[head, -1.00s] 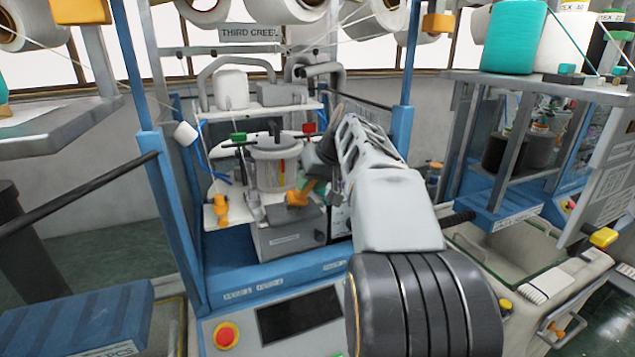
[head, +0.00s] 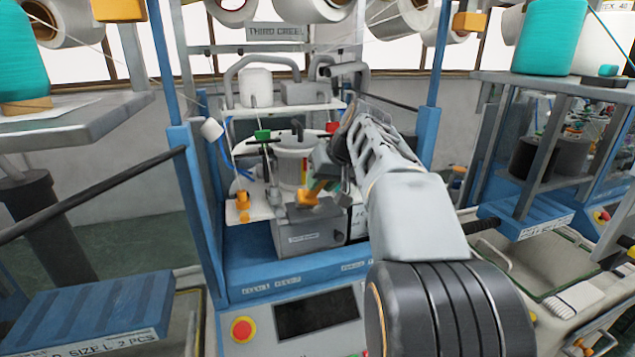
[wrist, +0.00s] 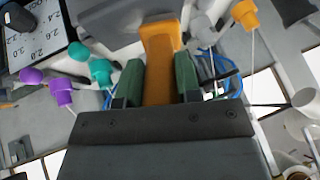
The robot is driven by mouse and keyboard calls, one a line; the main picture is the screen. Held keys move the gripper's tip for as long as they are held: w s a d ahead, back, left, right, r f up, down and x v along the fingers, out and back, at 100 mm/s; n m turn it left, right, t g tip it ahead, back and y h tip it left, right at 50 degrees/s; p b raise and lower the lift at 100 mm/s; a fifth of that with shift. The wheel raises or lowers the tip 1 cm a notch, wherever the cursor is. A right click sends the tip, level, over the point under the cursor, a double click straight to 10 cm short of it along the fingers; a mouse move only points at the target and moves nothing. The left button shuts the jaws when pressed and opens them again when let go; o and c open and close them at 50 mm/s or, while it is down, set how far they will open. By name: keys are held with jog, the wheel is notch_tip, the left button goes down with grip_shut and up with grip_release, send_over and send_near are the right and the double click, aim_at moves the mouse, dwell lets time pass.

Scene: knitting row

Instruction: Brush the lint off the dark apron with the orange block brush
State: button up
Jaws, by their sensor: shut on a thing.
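My gripper (wrist: 160,85) has green fingers closed on the orange block brush (wrist: 161,50); its far end reaches a dark grey panel in the wrist view. In the head view the orange brush (head: 312,193) hangs below my gripper (head: 324,178), over the dark grey top (head: 318,210) of a box on the knitting machine. That dark top appears to be the apron; it also seems to be the panel in the wrist view (wrist: 105,18). I cannot make out lint on it, nor whether the brush touches it.
A grey cylinder (head: 292,165) stands close behind the gripper. An orange clip (head: 243,200) is to the left. Blue posts (head: 196,230) flank the machine. Purple (wrist: 60,85) and teal (wrist: 100,72) knobs show beside the gripper in the wrist view. A red button (head: 243,329) is at the front.

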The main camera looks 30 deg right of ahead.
jog(key=shift+s+d, duration=0.6)
jog(key=shift+d, duration=2.35)
jog(key=shift+w+a+f, duration=0.1)
jog(key=shift+w+a, duration=0.15)
jog(key=shift+a, duration=0.85)
jog(key=shift+w+a, duration=0.2)
jog(key=shift+a, duration=0.85)
jog(key=shift+w+a, duration=0.15)
jog(key=shift+a, duration=0.55)
jog(key=shift+w+a, duration=0.1)
jog(key=shift+a, duration=0.55)
jog(key=shift+r, duration=0.3)
notch_tip(320, 180, up, 6)
jog(key=p, duration=0.4)
jog(key=shift+f, duration=0.1)
jog(key=shift+r, duration=1.5)
